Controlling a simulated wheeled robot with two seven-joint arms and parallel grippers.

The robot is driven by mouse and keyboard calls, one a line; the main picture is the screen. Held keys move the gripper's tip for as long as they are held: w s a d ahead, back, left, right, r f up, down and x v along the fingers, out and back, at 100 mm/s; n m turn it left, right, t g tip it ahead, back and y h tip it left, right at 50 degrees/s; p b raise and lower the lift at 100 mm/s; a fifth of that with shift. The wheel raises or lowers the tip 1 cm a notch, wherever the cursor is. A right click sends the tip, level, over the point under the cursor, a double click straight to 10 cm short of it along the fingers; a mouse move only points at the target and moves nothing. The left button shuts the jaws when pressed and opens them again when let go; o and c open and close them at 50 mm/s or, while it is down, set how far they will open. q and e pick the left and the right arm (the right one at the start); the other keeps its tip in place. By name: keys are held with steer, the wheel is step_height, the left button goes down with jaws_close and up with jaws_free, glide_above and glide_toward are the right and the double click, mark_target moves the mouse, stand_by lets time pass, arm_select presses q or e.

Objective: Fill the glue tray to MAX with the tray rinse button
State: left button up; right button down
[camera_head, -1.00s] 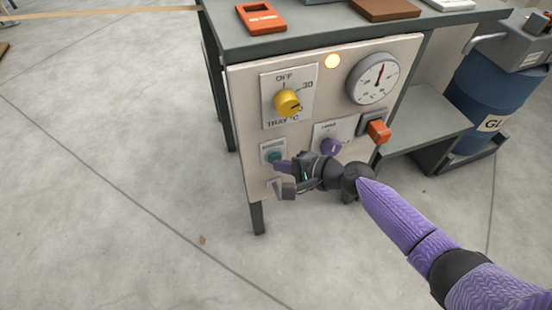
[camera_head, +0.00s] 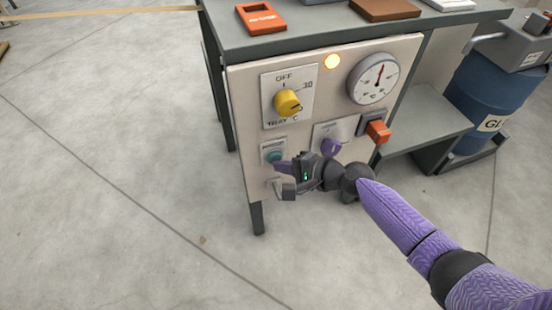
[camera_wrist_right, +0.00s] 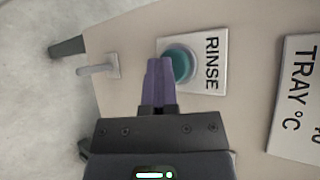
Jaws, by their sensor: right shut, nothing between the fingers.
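The rinse button is a round teal button (camera_wrist_right: 181,65) on a white plate marked RINSE, and it also shows low on the panel in the head view (camera_head: 274,157). My right gripper (camera_wrist_right: 160,66) is shut and empty, with its purple fingertips over the left part of the button in the wrist view. In the head view the right gripper (camera_head: 280,167) is just below the button, close to the panel. Whether the fingertips touch the button I cannot tell. The glue tray and its MAX mark are not in view. My left gripper is not in view.
The panel (camera_head: 245,100) carries a yellow tray temperature knob (camera_head: 288,102), a purple knob (camera_head: 331,146), a round gauge (camera_head: 374,79), an orange switch (camera_head: 378,131) and a lit lamp (camera_head: 333,61). A small metal handle (camera_wrist_right: 98,69) juts out beside the button. A blue drum (camera_head: 487,95) stands right.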

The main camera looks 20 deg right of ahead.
steer(key=shift+s+p, duration=0.3)
steer(key=shift+s, duration=0.5)
steer(key=s+p, duration=0.1)
steer(key=s, duration=0.4)
steer(key=shift+d+p, duration=0.1)
steer(key=shift+p, duration=0.3)
stand_by(0.6)
